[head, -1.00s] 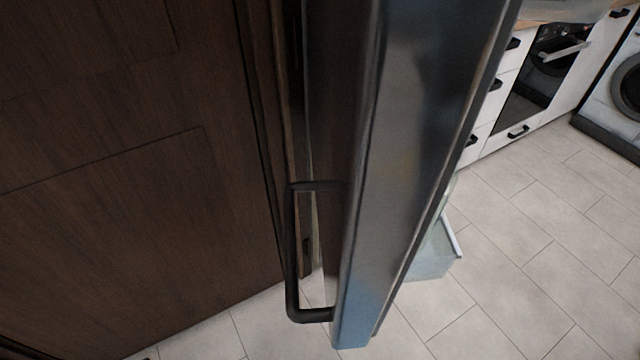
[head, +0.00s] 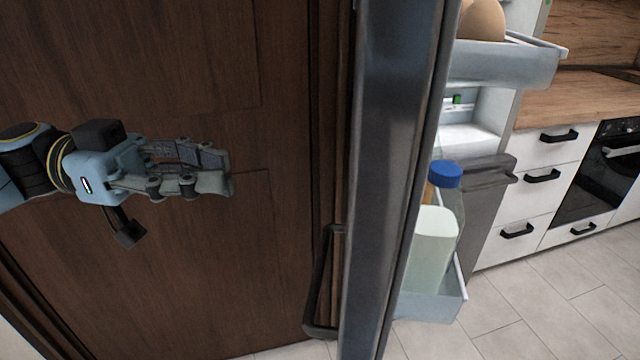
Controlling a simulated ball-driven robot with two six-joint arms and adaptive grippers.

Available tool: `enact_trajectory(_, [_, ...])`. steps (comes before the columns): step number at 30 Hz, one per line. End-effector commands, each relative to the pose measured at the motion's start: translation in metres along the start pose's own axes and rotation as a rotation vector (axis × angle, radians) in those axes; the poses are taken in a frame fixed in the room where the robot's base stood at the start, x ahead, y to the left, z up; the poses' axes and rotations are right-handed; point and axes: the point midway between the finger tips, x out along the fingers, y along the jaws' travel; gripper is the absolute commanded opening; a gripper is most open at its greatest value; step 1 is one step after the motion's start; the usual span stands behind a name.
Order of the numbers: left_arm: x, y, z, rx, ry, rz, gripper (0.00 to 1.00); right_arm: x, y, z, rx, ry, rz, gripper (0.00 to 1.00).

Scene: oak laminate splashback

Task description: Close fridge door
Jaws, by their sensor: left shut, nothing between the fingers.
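The fridge door (head: 383,150) stands open and is seen nearly edge-on, running top to bottom through the middle of the head view. Its dark bar handle (head: 318,290) is on the left side, low down. On the door's inner side, to the right, are an upper shelf (head: 505,66) and a lower shelf (head: 432,306). Part of the fridge interior (head: 470,138) shows behind them. My left gripper (head: 230,181) is left of the door and its handle, apart from both, shut and empty, with its fingers pointing right. My right gripper is not in view.
The lower shelf holds a blue-capped bottle (head: 446,174) and a white container (head: 430,250); an egg-like item (head: 482,20) is on the upper one. A dark wooden door (head: 190,270) fills the left. White drawers (head: 520,200) and an oven (head: 600,175) stand right, with clear tiled floor (head: 510,300) in front.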

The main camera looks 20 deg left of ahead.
Motion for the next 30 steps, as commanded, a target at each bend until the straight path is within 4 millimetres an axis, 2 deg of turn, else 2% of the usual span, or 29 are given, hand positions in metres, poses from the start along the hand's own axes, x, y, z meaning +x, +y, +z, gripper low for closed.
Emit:
enact_trajectory(6, [0.045,-0.001,-0.003,0.002,0.01,-0.004,0.0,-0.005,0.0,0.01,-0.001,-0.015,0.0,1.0])
enact_trajectory(15, [0.093,-0.001,-0.002,-0.001,0.006,-0.003,0.0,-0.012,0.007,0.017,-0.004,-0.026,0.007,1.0])
enact_trajectory(21, [0.106,-0.001,-0.001,-0.001,0.002,-0.003,0.0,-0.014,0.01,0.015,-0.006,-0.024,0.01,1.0])
enact_trajectory(30, [0.107,-0.001,0.0,-0.001,0.001,-0.003,0.0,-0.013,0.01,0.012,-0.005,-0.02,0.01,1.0])
